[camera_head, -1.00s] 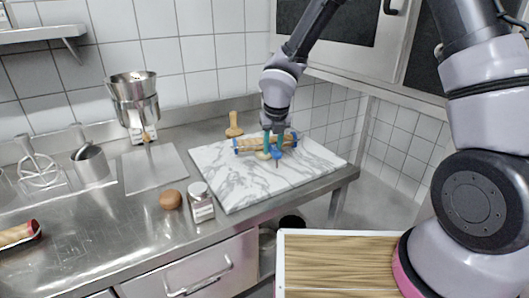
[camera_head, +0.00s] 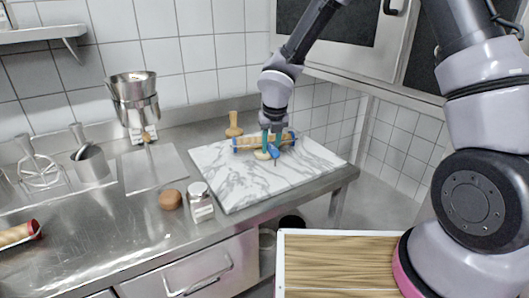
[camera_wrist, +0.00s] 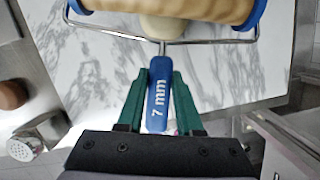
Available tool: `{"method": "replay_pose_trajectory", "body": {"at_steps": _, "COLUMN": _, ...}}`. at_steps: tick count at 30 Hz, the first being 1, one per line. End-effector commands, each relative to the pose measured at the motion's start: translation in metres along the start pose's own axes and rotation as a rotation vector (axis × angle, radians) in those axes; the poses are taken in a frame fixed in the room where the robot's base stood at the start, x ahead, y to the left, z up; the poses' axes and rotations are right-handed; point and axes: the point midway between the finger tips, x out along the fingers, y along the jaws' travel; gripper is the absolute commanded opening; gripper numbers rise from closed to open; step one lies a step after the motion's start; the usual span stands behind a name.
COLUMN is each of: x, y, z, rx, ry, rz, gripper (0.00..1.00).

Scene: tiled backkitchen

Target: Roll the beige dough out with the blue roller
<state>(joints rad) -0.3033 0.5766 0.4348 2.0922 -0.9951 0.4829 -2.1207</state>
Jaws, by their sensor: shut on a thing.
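The roller (camera_head: 248,144) has a wooden cylinder with blue end caps, a wire frame and a blue handle marked 7 mm. The handle (camera_wrist: 159,95) is gripped between the green fingers of my gripper (camera_wrist: 160,75); in the head view my gripper (camera_head: 270,138) is over the marble board (camera_head: 235,180). The beige dough (camera_wrist: 163,28) shows partly beneath the roller's near side in the wrist view, its far part hidden. In the head view the dough (camera_head: 261,155) is a small pale patch in front of the cylinder. I cannot tell whether the roller presses on it.
A wooden pestle-like tool (camera_head: 234,126) stands behind the board. A brown ball (camera_head: 170,199) and a glass shaker (camera_head: 200,203) stand left of the board's front. A grey sheet (camera_head: 153,170) lies further left. The board's front half is clear.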

Motion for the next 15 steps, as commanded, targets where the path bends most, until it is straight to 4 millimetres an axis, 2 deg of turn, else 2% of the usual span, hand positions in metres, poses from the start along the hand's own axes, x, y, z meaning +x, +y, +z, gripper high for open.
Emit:
{"method": "replay_pose_trajectory", "body": {"at_steps": 5, "x": 0.002, "y": 0.0, "z": 0.0, "rx": 0.0, "ry": 0.003, "rz": 0.0, "gripper": 0.0}}
{"method": "replay_pose_trajectory", "body": {"at_steps": 15, "x": -0.004, "y": 0.0, "z": -0.015, "rx": -0.001, "ry": 0.002, "rz": 0.0, "gripper": 0.0}}
